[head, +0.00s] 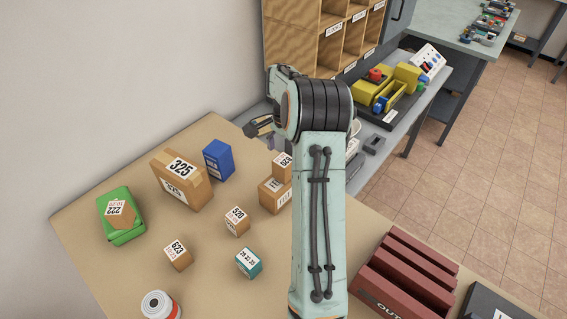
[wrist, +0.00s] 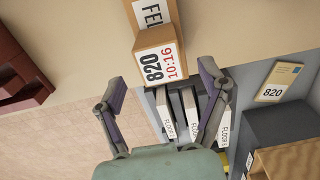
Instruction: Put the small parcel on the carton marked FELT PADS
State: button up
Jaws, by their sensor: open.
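A small brown parcel (head: 282,168) rests on top of a brown carton (head: 272,195) in the head view, left of my arm. In the wrist view the small parcel (wrist: 161,60), labelled 820 and 10:16, lies against the carton (wrist: 153,14), whose cut-off label begins FEL. My gripper (wrist: 162,80) is open, its fingers spread either side of the parcel's near end with gaps between; it holds nothing. In the head view my gripper (head: 257,130) shows behind the parcel, partly hidden by my wrist. My arm hides the carton's right side.
Box 325 (head: 183,178), a blue box (head: 218,160), box 520 (head: 237,221), box 623 (head: 178,255), a teal box (head: 249,262) and a green package (head: 121,218) stand on the table (head: 118,268). Pigeonholes (head: 330,35) rise behind. A red rack (head: 405,275) is at right.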

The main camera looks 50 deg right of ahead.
aim_at(283, 160)
notch_tip(283, 160, up, 7)
jog(key=shift+r, duration=0.1)
jog(key=s+a+r+n, duration=0.25)
jog(key=a+n, duration=0.25)
jog(key=a, duration=0.5)
jog(key=s+a+r+n, duration=0.1)
jog(key=a+r+n, duration=0.3)
jog(key=a, duration=0.7)
jog(key=s+a+f+n, duration=0.4)
jog(key=s+a+n, duration=0.6)
jog(key=s+a, duration=0.3)
jog(key=s, duration=0.3)
jog(key=shift+f+y, duration=0.2)
jog(key=shift+y, duration=0.2)
jog(key=shift+a, duration=0.1)
